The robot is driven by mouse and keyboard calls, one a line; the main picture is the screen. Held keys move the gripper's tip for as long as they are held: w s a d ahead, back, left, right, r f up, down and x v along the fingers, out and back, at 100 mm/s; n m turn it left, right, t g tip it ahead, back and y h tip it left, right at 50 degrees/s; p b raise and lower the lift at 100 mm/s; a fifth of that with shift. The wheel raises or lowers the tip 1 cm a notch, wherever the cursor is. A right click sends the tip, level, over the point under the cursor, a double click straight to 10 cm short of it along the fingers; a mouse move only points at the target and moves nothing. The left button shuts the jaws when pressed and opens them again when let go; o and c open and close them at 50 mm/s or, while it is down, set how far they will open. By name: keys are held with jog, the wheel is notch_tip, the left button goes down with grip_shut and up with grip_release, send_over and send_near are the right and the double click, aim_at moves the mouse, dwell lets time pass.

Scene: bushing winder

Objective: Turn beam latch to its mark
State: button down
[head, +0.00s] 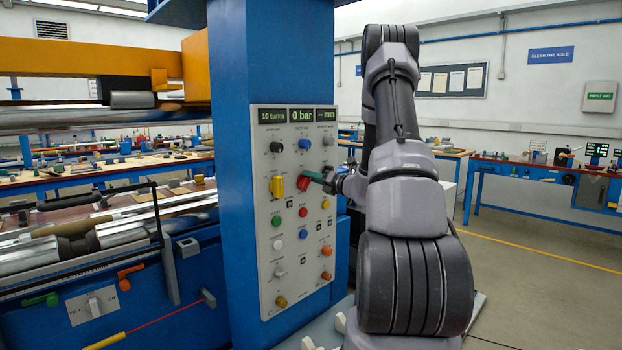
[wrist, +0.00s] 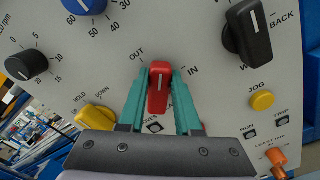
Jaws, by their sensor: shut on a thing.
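A red turn knob (wrist: 159,92) with a white pointer line sits on the grey control panel, between the printed words OUT and IN. I take it for the beam latch; the label below it is mostly hidden by my gripper. In the wrist view its pointer is roughly upright, between the two words. My gripper (wrist: 159,77) has its teal fingers on both sides of the knob and is shut on it. In the head view the red knob (head: 304,184) is partly covered by my gripper (head: 315,177).
The control panel (head: 264,220) on the blue column carries several other controls close by. A yellow handle (wrist: 97,116), a black knob (wrist: 27,65), a blue knob (wrist: 84,4) and a large black knob (wrist: 248,32) surround the red one. Open floor (head: 530,275) lies to the right.

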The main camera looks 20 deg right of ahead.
jog(key=shift+d+f+m, duration=0.1)
jog(key=shift+f+m, duration=0.15)
jog(key=shift+m, duration=1.4)
jog(key=shift+d+f+m, duration=0.15)
jog(key=shift+f+m, duration=0.05)
jog(key=shift+m, duration=1.5)
jog(key=shift+d+f+m, duration=0.1)
jog(key=shift+f+m, duration=0.15)
jog(key=shift+m, duration=1.4)
jog(key=c, duration=0.6)
grip_release()
jog(key=v, duration=1)
jog(key=shift+s, duration=0.3)
jog(key=shift+d, duration=0.1)
